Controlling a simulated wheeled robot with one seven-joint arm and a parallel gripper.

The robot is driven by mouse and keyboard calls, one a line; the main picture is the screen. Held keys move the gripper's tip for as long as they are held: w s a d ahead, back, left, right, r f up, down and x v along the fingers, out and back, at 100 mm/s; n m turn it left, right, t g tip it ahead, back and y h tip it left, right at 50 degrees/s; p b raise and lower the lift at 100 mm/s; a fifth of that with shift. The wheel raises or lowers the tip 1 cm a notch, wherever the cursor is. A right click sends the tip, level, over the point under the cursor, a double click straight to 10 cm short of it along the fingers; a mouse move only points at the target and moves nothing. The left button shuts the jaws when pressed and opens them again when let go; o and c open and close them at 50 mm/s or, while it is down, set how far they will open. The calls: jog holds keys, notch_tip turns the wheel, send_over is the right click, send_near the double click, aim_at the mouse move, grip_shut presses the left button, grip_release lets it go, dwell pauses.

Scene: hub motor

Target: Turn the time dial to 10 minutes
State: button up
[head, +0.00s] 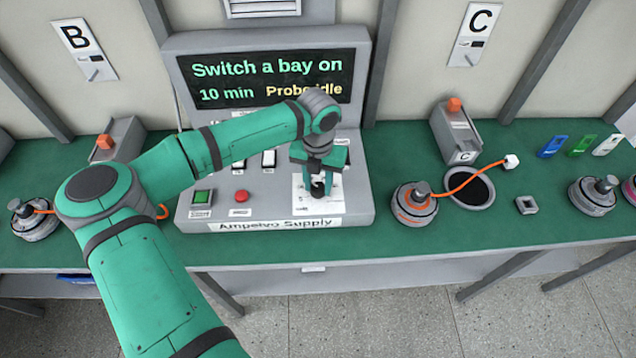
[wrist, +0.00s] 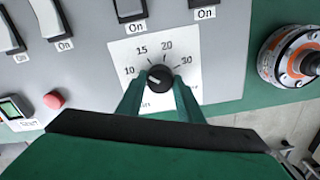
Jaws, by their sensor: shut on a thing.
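The time dial (wrist: 159,78) is a round black knob on a white plate (wrist: 196,56) with the marks 10, 15, 20 and 30 around it. In the wrist view its white pointer line leans left, towards the 10 mark. My gripper (wrist: 160,88) has a green finger on either side of the knob and is shut on it. In the head view my gripper (head: 318,186) reaches down to the panel's lower right and largely hides the dial. The screen (head: 268,80) reads "Switch a bay on", "10 min" and "Probe idle".
The console (head: 360,205) has a green button (head: 201,197), a red button (head: 242,196) and several white rocker switches left of and above the dial. A hub motor (head: 414,204) with an orange cable stands on the green bench right of the console.

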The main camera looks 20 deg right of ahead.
aim_at(319, 187)
jog(key=shift+n, duration=1.7)
jog(key=o, duration=1.1)
jog(key=shift+c, duration=0.2)
notch_tip(319, 187, up, 11)
jog(key=shift+d+f, duration=0.1)
